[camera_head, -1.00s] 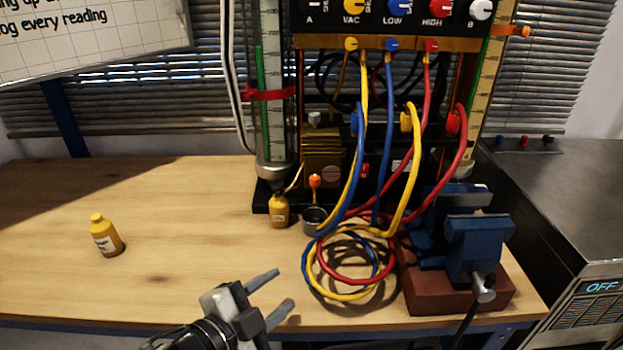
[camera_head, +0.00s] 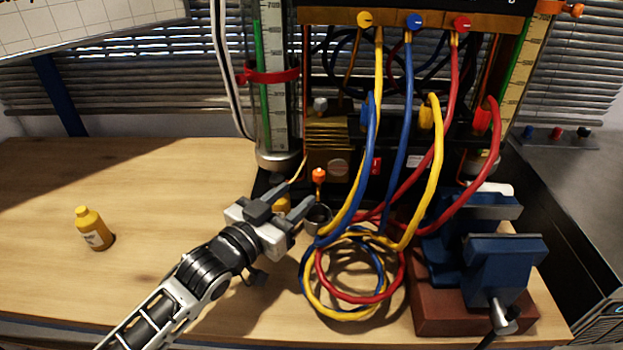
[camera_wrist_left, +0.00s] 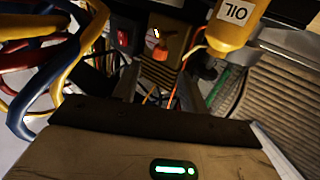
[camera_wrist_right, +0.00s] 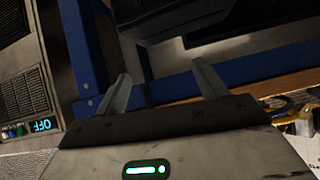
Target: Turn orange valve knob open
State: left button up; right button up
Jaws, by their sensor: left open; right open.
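A small orange knob (camera_head: 319,175) stands above a small metal cup (camera_head: 318,217) at the foot of the gauge rig. A second orange knob (camera_head: 572,9) sticks out at the rig's upper right. My left gripper (camera_head: 297,197) is open and empty, just left of and below the lower knob, apart from it. In the left wrist view an orange knob (camera_wrist_left: 160,50) appears ahead, between the fingers' directions. My right gripper (camera_wrist_right: 160,78) is open and empty in the right wrist view, facing a blue frame; it is outside the head view.
A yellow OIL bottle (camera_wrist_left: 232,25) is close to the left gripper, mostly hidden in the head view. Coiled hoses (camera_head: 352,312) lie right of the gripper. A blue vise (camera_head: 495,265) stands further right. Another yellow bottle (camera_head: 93,230) stands left; the wooden bench (camera_head: 150,185) around it is clear.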

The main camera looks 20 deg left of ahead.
aim_at(316, 178)
pick_arm(q)
jog(key=x, duration=0.6)
jog(key=shift+w, duration=0.2)
jog(key=shift+c, duration=0.2)
grip_shut()
